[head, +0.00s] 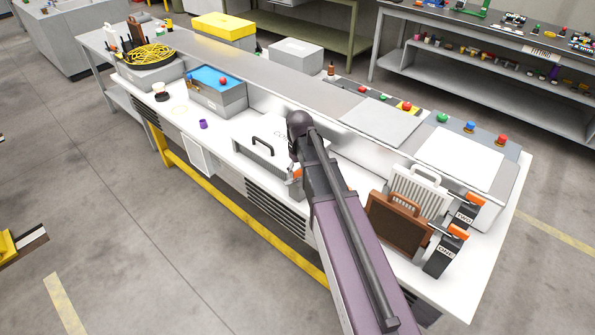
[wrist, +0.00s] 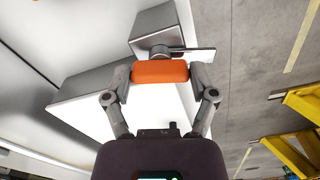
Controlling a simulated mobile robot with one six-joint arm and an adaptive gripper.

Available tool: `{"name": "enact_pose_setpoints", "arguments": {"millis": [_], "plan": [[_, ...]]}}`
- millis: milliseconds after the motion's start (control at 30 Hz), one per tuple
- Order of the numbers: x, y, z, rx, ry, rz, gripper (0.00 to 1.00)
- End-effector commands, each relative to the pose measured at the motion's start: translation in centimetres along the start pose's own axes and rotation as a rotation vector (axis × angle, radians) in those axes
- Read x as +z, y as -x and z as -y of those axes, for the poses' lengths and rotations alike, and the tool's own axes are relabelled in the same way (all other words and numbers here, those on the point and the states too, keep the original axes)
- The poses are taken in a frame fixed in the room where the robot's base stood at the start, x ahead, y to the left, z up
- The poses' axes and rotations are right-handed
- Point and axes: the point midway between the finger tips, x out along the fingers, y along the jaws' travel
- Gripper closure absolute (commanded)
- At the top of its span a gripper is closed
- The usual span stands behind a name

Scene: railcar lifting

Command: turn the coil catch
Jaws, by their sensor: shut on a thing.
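The coil catch shows in the wrist view as an orange grip (wrist: 160,72) on a grey round stem, with a flat metal bar beside the stem. My gripper (wrist: 161,78) has one finger at each end of the orange grip and is shut on it. In the head view my gripper (head: 295,178) is at the right end of a white box (head: 255,137) with a black handle and partly hidden lettering starting "CO". Only a little orange of the catch shows there, as my arm covers most of it. I cannot tell how far the catch is turned.
Right of my arm stand a brown panel (head: 397,226) and a white ribbed panel (head: 421,193), beside orange-topped black blocks marked ONE (head: 441,257) and TWO (head: 466,216). A blue-topped box (head: 217,92) and purple ring (head: 203,124) sit left. A yellow rail (head: 235,215) runs along the front.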

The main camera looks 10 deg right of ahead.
Motion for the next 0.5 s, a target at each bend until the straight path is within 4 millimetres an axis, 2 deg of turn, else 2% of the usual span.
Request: {"name": "enact_pose_setpoints", "arguments": {"millis": [200, 500], "plan": [[-0.21, 0.03, 0.00, 0.001, 0.070, -0.004, 0.74], [-0.25, 0.03, 0.05, 0.000, 0.086, -0.005, 0.74]]}}
